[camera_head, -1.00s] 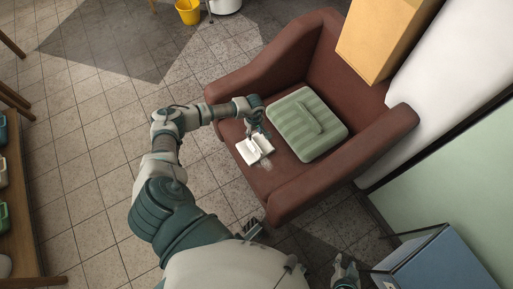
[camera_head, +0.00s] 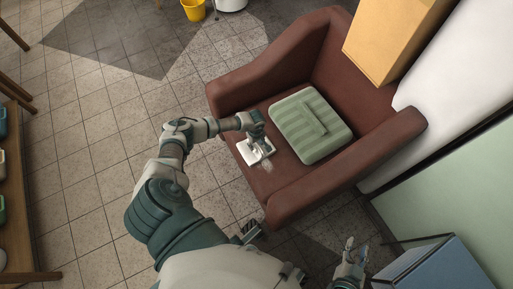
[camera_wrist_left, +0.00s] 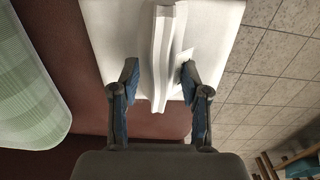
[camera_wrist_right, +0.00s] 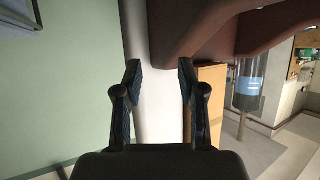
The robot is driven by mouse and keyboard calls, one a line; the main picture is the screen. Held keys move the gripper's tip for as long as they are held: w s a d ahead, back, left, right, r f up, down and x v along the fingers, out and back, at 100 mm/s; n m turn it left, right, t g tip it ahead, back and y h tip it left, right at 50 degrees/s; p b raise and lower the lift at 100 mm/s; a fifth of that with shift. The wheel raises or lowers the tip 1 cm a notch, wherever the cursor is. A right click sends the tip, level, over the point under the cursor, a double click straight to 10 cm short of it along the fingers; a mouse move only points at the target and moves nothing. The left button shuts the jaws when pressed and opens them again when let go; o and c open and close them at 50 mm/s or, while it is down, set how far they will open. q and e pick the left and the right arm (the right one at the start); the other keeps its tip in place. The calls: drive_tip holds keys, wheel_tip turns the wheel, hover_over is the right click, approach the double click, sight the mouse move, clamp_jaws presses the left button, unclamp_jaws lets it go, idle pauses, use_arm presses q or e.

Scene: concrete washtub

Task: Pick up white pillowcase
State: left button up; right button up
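The white pillowcase (camera_head: 252,154) lies folded on the front left of the brown armchair's seat. In the left wrist view it is a flat white piece (camera_wrist_left: 112,30) with a raised fold (camera_wrist_left: 164,50) running down its middle. My left gripper (camera_head: 261,143) is over it; its open fingers (camera_wrist_left: 160,68) stand on either side of the fold. The right-hand fingertip is close to the fold; I cannot tell if it touches. My right gripper (camera_head: 352,252) is open and empty (camera_wrist_right: 160,70), low in front of the armchair, away from the pillowcase.
A green striped cushion-like item (camera_head: 310,124) lies beside the pillowcase on the armchair (camera_head: 285,198). A yellow-orange box (camera_head: 385,42) stands at the chair's back. A blue box (camera_head: 440,268) is at lower right. Tiled floor (camera_head: 90,150) is open at left.

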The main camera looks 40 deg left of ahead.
use_arm(q)
drive_tip(key=c, duration=0.8)
drive_tip(key=shift+d, duration=0.1)
clamp_jaws()
drive_tip(key=shift+r, duration=0.1)
